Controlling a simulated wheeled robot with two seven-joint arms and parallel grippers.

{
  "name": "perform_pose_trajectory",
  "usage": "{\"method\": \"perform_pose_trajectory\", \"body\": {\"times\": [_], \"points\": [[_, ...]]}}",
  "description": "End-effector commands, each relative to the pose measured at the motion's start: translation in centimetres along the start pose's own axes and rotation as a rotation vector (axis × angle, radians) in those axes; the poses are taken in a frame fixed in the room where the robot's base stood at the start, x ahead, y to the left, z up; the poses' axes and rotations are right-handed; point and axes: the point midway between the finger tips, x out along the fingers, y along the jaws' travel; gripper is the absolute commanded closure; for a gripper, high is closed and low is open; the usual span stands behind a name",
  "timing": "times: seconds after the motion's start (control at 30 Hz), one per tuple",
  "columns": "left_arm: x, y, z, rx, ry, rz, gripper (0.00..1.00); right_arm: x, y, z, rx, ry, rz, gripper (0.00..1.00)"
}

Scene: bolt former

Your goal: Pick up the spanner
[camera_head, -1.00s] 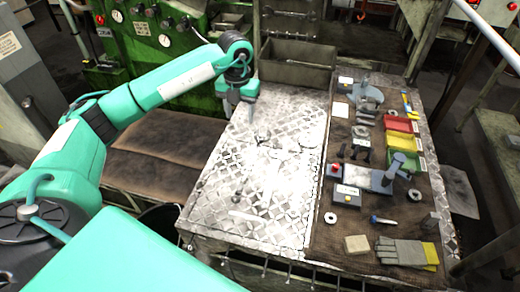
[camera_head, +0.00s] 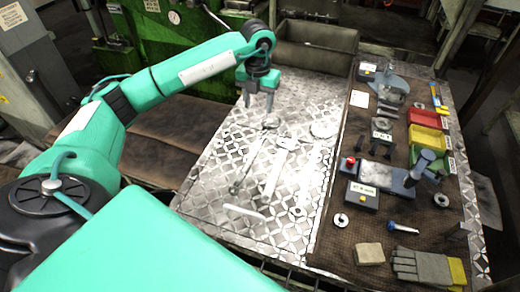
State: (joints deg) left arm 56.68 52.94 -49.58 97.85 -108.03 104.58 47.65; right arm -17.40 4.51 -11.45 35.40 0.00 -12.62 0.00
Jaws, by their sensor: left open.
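Long metal tools lie on the bright patterned metal plate (camera_head: 225,165). One slim dark-grey tool (camera_head: 249,165), which looks like the spanner, runs from a rounded head near my gripper down and left to a small end. A paler flat tool (camera_head: 278,168) lies just right of it; glare makes it hard to tell which is the spanner. My left gripper (camera_head: 258,106) points down above the far part of the plate, near the slim tool's head, open with nothing between its fingers. The height of the gap is unclear. My right gripper is out of view.
A dark mat on the right holds a vice (camera_head: 392,90), red, yellow and green bins (camera_head: 428,140), a button box (camera_head: 362,195), a blue-handled tool (camera_head: 403,227), a block (camera_head: 369,253) and gloves (camera_head: 422,267). A metal trough (camera_head: 315,50) closes off the back.

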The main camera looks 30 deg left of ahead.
Motion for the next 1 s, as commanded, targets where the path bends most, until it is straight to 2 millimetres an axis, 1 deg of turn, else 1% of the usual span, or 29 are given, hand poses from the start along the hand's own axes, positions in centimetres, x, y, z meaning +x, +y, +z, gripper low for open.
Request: {"method": "perform_pose_trajectory", "body": {"times": [0.03, 0.17, 0.27, 0.5, 0.6, 0.77, 0.87, 1.0], "points": [[1.0, 0.0, 0.0, 0.0, 0.0, 0.0, 0.49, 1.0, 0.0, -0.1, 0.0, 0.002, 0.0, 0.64], [1.5, 0.0, 0.0, -0.001, 0.001, 0.0, 0.49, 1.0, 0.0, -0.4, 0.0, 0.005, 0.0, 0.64], [2.7, 0.0, -0.1, -0.001, 0.004, 0.001, 0.49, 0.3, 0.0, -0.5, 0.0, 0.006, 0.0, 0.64], [7.3, 0.0, -0.1, -0.001, 0.005, 0.001, 0.49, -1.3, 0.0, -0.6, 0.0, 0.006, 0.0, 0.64], [8.7, -0.1, 0.0, -0.001, 0.003, 0.0, 0.49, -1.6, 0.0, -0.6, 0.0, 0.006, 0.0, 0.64], [9.7, -0.1, 0.0, 0.0, 0.001, 0.0, 0.49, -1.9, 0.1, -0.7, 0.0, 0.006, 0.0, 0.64], [10.2, -0.1, -0.1, 0.0, 0.002, 0.0, 0.49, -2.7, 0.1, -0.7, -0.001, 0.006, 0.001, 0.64], [11.8, -0.3, -0.1, 0.0, 0.003, 0.0, 0.49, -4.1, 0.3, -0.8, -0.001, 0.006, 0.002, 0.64]]}}
